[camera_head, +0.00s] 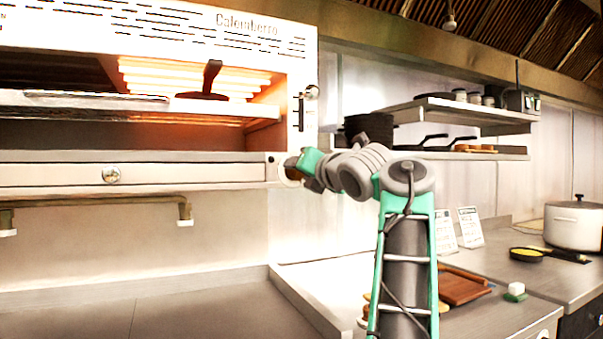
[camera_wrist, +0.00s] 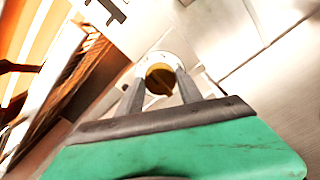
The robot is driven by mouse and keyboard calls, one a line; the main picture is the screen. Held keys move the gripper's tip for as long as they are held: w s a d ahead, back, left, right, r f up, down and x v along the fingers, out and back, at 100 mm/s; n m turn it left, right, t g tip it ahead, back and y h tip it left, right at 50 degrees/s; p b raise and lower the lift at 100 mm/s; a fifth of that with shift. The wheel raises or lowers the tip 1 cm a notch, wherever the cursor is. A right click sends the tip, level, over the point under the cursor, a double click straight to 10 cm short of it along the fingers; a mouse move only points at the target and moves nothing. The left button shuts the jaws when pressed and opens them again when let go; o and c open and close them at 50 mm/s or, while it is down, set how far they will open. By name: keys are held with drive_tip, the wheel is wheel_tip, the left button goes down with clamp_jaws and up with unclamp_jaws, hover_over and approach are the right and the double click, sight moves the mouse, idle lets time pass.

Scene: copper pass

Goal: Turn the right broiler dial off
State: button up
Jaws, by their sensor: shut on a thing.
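The broiler (camera_head: 140,172) fills the left of the head view, and its heating bars glow orange. The right broiler dial sits at the right end of its front panel. In the wrist view this dial (camera_wrist: 160,78) is a round brass-coloured knob on a pale round plate. My gripper (camera_wrist: 161,88) has one finger on each side of the knob and is shut on it. In the head view my gripper (camera_head: 293,168) reaches the panel's right end and hides most of the dial.
A dark-handled pan (camera_head: 203,96) rests inside the broiler. A shelf (camera_head: 450,110) with pans is on the right wall. A counter holds a white pot (camera_head: 575,225).

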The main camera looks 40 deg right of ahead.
idle(0.4)
drive_tip(key=o, duration=1.4)
drive_tip(key=b+v, duration=0.1)
drive_tip(key=v, duration=0.6)
drive_tip(key=shift+s+a, duration=0.2)
drive_tip(key=shift+s, duration=0.15)
